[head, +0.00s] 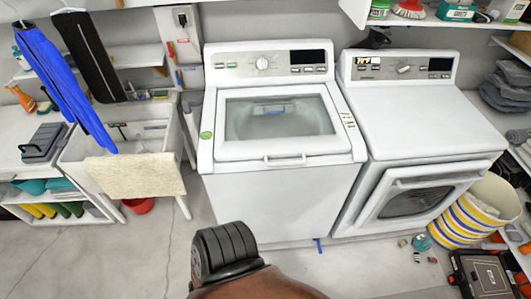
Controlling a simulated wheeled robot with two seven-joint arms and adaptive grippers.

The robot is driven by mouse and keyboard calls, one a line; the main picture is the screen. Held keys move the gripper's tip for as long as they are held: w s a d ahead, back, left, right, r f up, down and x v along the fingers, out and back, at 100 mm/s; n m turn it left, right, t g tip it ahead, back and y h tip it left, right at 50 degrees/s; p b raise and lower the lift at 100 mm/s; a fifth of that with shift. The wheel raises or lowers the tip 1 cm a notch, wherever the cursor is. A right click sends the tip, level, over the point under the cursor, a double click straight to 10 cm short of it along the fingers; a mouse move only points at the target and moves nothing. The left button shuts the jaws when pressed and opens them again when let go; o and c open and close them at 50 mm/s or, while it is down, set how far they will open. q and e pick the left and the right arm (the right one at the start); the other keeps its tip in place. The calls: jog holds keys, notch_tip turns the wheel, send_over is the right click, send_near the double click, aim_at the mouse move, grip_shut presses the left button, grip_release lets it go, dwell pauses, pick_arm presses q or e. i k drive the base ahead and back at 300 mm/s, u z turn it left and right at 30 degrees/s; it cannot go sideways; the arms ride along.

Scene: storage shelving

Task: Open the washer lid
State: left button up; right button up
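The white top-load washer (275,200) stands in the middle of the head view, against the back wall. Its lid (285,152) is shut flat on top. The lid has a clear glass window (280,118) in a white frame and a handle (286,160) at its front edge. The control panel with a dial and dark display (308,58) rises behind the lid. Neither of my grippers shows in this view.
A white front-load dryer (425,120) stands right of the washer. A striped basket (465,220) and a black case (487,275) are at right. A sink (80,150) with a beige cloth is left. A black ribbed, brown-bodied thing (224,250) fills the bottom middle; I cannot tell what it is.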

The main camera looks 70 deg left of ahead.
aim_at(337, 143)
jog(key=u, duration=0.35)
jog(key=k, duration=1.25)
jog(key=u, duration=2)
jog(key=i, duration=0.5)
